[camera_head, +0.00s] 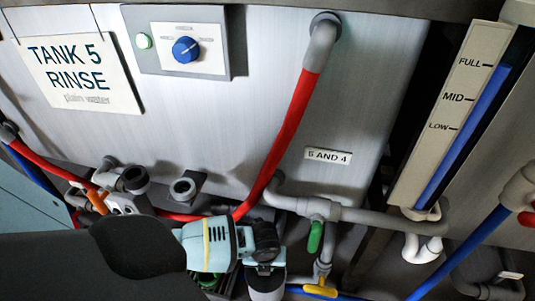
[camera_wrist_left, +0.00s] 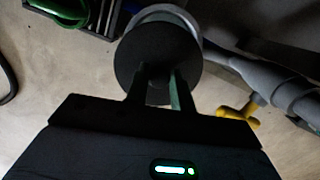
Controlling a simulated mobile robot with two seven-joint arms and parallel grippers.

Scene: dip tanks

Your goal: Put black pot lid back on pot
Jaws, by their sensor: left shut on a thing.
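The black pot lid (camera_wrist_left: 140,58) is a flat dark disc in the left wrist view. My left gripper (camera_wrist_left: 162,76) is shut on it, with a finger on each side of its middle. Beyond the lid, the pale grey rim of the pot (camera_wrist_left: 165,12) shows as an arc. The lid hides most of the opening, and I cannot tell whether the two touch. In the head view the grey pot (camera_head: 266,287) is at the lower middle, with my left gripper (camera_head: 265,255) just above it; the lid is hard to make out there. My right gripper is not in view.
Right of the pot are a yellow valve handle (camera_head: 320,291), a green handle (camera_head: 315,237) and grey pipes (camera_head: 375,218). A red hose (camera_head: 290,128) runs down behind. A dark slatted crate (camera_wrist_left: 95,18) with green things stands left of the pot. Bare floor (camera_wrist_left: 60,85) lies around.

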